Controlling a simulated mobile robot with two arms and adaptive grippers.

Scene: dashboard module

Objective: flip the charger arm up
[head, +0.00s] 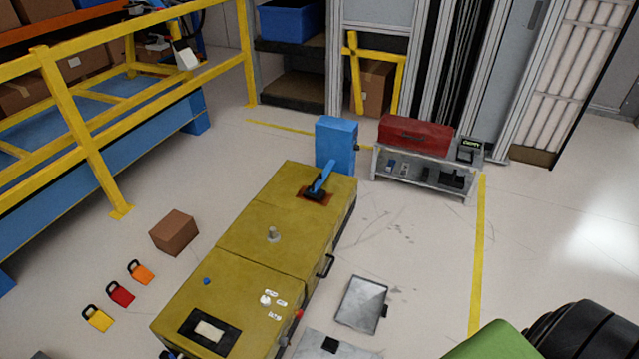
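A yellow cabinet (243,233) lies long across the middle of the head view. On its far end a blue lever (325,174), which looks like the charger arm, rises at a slant from a black base (313,192) on a reddish-brown plate. A blue box (337,144) stands upright just behind it. I cannot tell whether the lever touches the box. Neither of my grippers is in view.
A yellow railing (80,147) stands at the left. A brown box (174,232) and several coloured padlocks (120,293) lie on the floor. A red toolbox (415,135) sits on a grey bench (430,178). A green and black object (500,342) fills the lower right corner.

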